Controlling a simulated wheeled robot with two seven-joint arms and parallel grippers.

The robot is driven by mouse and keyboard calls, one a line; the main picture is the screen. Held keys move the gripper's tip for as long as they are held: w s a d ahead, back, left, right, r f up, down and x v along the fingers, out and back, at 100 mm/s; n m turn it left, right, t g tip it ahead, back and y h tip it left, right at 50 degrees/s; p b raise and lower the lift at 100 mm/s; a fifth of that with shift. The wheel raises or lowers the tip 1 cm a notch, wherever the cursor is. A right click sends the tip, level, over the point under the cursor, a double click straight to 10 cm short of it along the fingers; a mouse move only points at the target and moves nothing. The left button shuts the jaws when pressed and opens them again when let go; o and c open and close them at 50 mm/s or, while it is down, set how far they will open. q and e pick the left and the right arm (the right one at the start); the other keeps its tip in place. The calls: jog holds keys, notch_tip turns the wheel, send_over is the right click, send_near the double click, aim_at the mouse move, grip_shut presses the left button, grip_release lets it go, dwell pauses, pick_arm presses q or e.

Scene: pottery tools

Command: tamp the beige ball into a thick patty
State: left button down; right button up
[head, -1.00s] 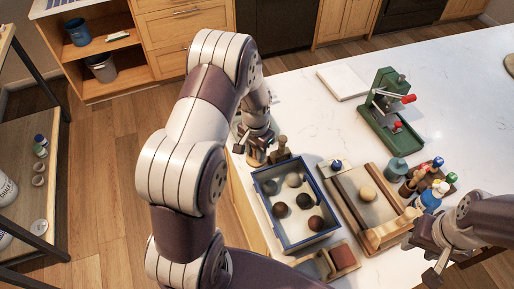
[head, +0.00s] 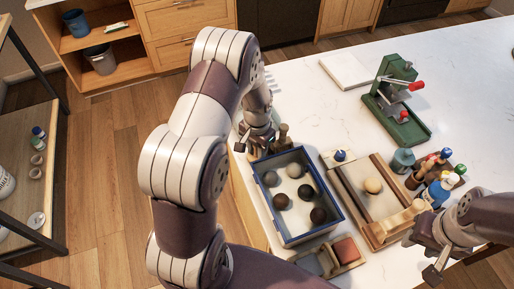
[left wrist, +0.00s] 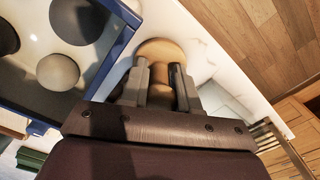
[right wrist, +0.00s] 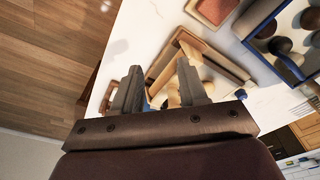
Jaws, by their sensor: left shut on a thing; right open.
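The beige ball (head: 373,185) sits on the bare surface of a wood-framed board (head: 352,207) on the white counter. My left gripper (head: 254,150) is at the counter's left edge, beside the blue-rimmed tray. It is shut on a tan wooden tool with a round base (left wrist: 158,48), seen between and beyond its fingers (left wrist: 160,85) in the left wrist view. Most of this tool is hidden in the head view. My right gripper (head: 432,258) is open and empty, in front of the board's near right corner; its spread fingers (right wrist: 160,92) show in the right wrist view.
The blue-rimmed tray (head: 333,222) holds several dark and grey balls. A wooden bar (head: 397,222) lies across the board's near end. Paint bottles (head: 437,192) stand right of the board. A green press (head: 398,105) stands behind.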

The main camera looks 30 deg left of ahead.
pick_arm(q)
jog(key=shift+f, duration=0.25)
jog(key=c, duration=0.8)
grip_release()
jog(key=shift+o, duration=0.2)
notch_tip(320, 180, up, 13)
jog(key=shift+f+b, duration=0.1)
jog(key=shift+b, duration=1.1)
jog(key=shift+f+n, duration=0.35)
jog(key=shift+n, duration=0.05)
jog(key=s+d, duration=0.1)
jog(key=s, duration=0.1)
jog(key=s+d+f+n, duration=0.1)
jog(key=s+d, duration=0.1)
jog(key=s, duration=0.1)
jog(key=s+d+n+t, duration=0.1)
jog(key=s, duration=0.2)
jog(key=shift+s+d+f, duration=0.1)
jog(key=shift+d+f, duration=0.05)
jog(key=shift+d, duration=0.1)
jog(key=s+d+r, duration=0.1)
jog(key=s+d, duration=0.2)
jog(key=s, duration=0.2)
jog(key=shift+d+m, duration=0.35)
jog(key=shift+m, duration=0.05)
